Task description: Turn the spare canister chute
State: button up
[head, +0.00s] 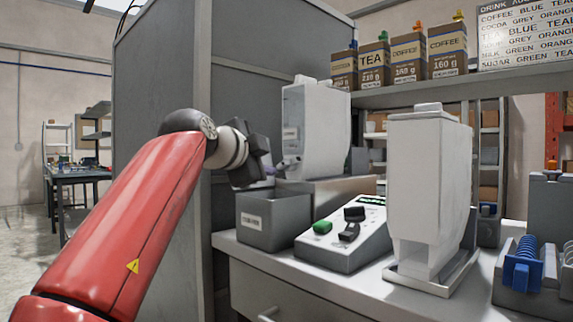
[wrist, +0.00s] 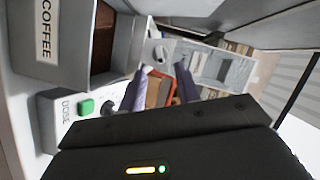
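Two white canisters show in the head view. One canister (head: 317,130) stands on a grey raised base left of centre, with a small spout low on its left side. The other canister (head: 428,185) stands upright on a small tray on the counter at right. I cannot tell which is the spare. My gripper (head: 270,172) is close beside the left canister's spout, above a grey bin. In the wrist view its two fingers (wrist: 160,90) are apart, with nothing clearly held between them. Whether they touch the spout is hidden.
The grey bin (head: 272,220) sits below my gripper; its COFFEE label shows in the wrist view (wrist: 45,30). A control box (head: 345,238) with a green button and dark knobs is beside it. A tall grey cabinet (head: 160,110) stands left. A shelf holds several boxes (head: 408,60).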

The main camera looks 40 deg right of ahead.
aim_at(281, 165)
jog(key=p+x, duration=0.1)
jog(key=x, duration=0.6)
jog(key=shift+p, duration=0.35)
jog(key=shift+c, duration=0.4)
jog(key=c, duration=0.6)
jog(key=shift+o, duration=0.2)
